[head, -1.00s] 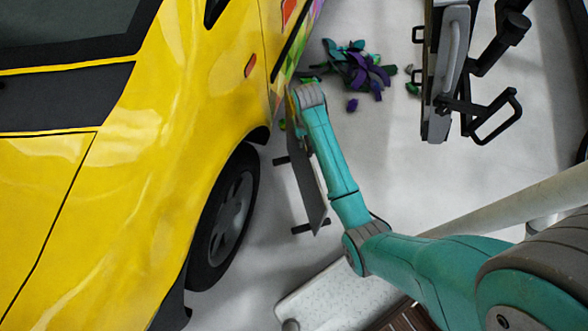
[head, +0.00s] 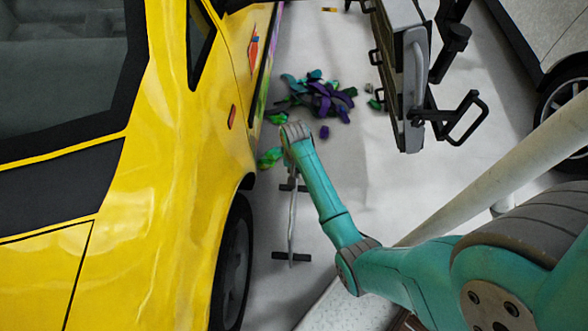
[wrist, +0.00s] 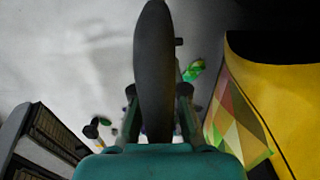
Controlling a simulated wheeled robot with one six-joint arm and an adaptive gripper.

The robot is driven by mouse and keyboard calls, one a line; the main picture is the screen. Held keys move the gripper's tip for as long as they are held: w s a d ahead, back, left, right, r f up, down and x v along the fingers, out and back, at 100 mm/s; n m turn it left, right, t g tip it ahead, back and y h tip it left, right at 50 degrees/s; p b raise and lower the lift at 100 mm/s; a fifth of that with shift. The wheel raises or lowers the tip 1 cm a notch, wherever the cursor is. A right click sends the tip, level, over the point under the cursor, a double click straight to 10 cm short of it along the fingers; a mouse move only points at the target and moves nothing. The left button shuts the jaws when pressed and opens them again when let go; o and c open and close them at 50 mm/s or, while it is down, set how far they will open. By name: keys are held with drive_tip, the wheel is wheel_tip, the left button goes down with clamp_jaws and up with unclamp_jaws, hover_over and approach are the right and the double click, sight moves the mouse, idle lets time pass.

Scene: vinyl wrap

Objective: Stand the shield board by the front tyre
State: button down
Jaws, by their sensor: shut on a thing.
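The shield board (head: 292,225) is a thin grey panel with dark crossbar feet, seen nearly edge-on in the head view. It is upright, in the gap to the right of the front tyre (head: 233,265), with clear floor between them. In the wrist view the board (wrist: 154,70) is a dark upright shape between the fingers of my gripper (wrist: 158,125). My gripper is shut on it. I cannot tell whether the feet touch the floor.
The yellow car (head: 150,210) fills the left side. A pile of green and purple vinyl scraps (head: 318,97) lies on the floor ahead. A grey-and-black wheeled stand (head: 410,80) is at the upper right, and another vehicle (head: 560,90) is at the far right.

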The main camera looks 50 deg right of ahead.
drive_tip(key=shift+w+f, duration=0.1)
drive_tip(key=shift+f, duration=2.15)
drive_tip(key=c, duration=1.2)
unclamp_jaws()
wheel_tip(320, 180, up, 12)
drive_tip(key=shift+r, duration=0.1)
drive_tip(key=shift+s, duration=0.2)
